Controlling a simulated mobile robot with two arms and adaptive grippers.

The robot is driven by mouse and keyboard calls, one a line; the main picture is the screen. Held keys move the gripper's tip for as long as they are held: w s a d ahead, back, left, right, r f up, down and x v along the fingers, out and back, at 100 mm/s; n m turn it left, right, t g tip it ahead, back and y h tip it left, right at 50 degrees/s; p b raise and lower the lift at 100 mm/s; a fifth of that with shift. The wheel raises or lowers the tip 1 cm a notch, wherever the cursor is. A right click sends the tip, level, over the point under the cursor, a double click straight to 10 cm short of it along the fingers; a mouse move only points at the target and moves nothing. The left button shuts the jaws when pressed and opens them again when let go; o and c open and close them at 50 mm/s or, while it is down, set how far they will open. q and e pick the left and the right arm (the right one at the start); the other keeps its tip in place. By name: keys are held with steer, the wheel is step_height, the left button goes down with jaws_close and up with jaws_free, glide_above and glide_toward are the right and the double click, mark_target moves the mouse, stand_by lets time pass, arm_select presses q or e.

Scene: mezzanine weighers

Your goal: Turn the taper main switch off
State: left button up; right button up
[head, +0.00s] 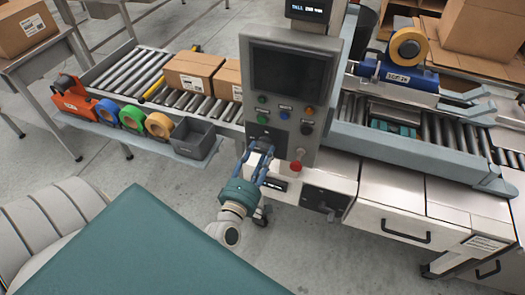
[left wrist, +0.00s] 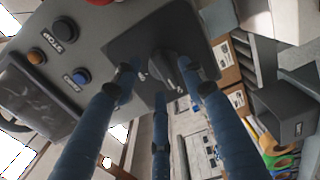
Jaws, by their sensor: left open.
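The grey control panel (head: 282,95) stands in the middle of the head view. A black rotary switch (left wrist: 165,70) on a dark square plate (left wrist: 130,45) shows in the left wrist view, on the lower left of the panel; I take it for the taper main switch. My left gripper (head: 263,152) is open at the panel's lower left, and its blue fingers (left wrist: 160,88) spread around the knob. I cannot tell whether any finger touches it. The knob's markings are not readable. In the head view the gripper mostly hides the switch. My right gripper is not in view.
The panel carries a dark screen (head: 287,70), several coloured buttons and a red stop button (head: 295,166). A roller conveyor with cartons (head: 193,72) runs at the left, with a grey bin (head: 193,138) beside it. A blue tape dispenser (head: 398,70) stands at the right.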

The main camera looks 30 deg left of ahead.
arm_select(q)
steer(key=v, duration=1)
steer(key=shift+d, duration=0.15)
steer(key=s+d+f+m+g+h, duration=0.2)
steer(key=s+d+f+m+g, duration=0.15)
steer(key=f, duration=0.65)
steer(key=s+d+f+m+g+h, duration=0.15)
steer(key=f+m, duration=0.35)
steer(key=f, duration=0.6)
steer(key=s+d+f+m+g+h, duration=0.1)
steer(key=s+d+f+m+g, duration=0.25)
steer(key=f, duration=0.65)
steer(key=s+a+f+m+g, duration=0.1)
steer(key=s+f+m+g, duration=0.3)
steer(key=s+f, duration=0.5)
steer(key=s+a+f+m+g, duration=0.2)
steer(key=s+f+m+g, duration=0.2)
steer(key=s, duration=1.1)
step_height(320, 180, down, 5)
steer(key=m, duration=0.3)
steer(key=shift+s+b, duration=0.15)
steer(key=shift+b, duration=0.2)
steer(key=shift+f+y, duration=0.1)
steer(key=shift+y, duration=0.15)
steer(key=shift+c, duration=1)
steer(key=shift+a, duration=0.1)
steer(key=shift+c, duration=0.4)
